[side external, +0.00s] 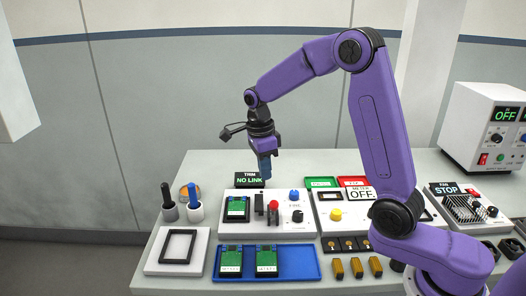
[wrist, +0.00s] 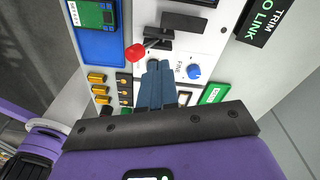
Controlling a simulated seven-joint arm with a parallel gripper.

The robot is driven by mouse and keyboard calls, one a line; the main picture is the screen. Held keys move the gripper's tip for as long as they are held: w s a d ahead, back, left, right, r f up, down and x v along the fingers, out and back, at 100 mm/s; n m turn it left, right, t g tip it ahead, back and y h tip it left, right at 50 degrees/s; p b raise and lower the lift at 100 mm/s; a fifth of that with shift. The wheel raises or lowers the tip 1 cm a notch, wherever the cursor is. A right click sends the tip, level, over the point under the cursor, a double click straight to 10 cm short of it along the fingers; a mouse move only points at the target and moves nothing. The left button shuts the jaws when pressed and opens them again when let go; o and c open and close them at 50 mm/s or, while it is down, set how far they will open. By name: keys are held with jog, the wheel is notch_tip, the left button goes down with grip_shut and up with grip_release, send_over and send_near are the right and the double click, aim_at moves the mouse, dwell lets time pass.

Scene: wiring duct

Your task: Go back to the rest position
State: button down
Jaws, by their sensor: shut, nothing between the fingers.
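My gripper (side external: 265,168) has blue fingers that are shut with nothing between them. In the side external view it points down above the back of the white panel (side external: 240,230), near the black TRIM sign reading NO LINK (side external: 249,181). In the wrist view the shut fingers (wrist: 158,68) lie in front of the panel, between the red knob (wrist: 135,52) and the blue knob (wrist: 194,71). The fingers appear to be above the panel, apart from it. No marked rest position shows.
A blue tray (side external: 300,275) with two green-screened modules lies at the front. Left are a white block with a black frame (side external: 178,247) and two cups with upright tools. Air above the table is open.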

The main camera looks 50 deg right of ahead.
notch_tip(320, 180, up, 6)
jog(key=a, duration=0.1)
jog(key=s+a+n, duration=0.5)
jog(key=s+n, duration=0.2)
jog(key=n, duration=0.4)
jog(key=s+d+f+n, duration=0.1)
jog(key=s+f+n, duration=0.1)
jog(key=s+n, duration=1)
jog(key=s+d+f+n+t+y, duration=0.1)
jog(key=s+d+f+n, duration=0.1)
jog(key=s+n, duration=1)
jog(key=shift+n, duration=0.5)
jog(key=shift+f, duration=0.1)
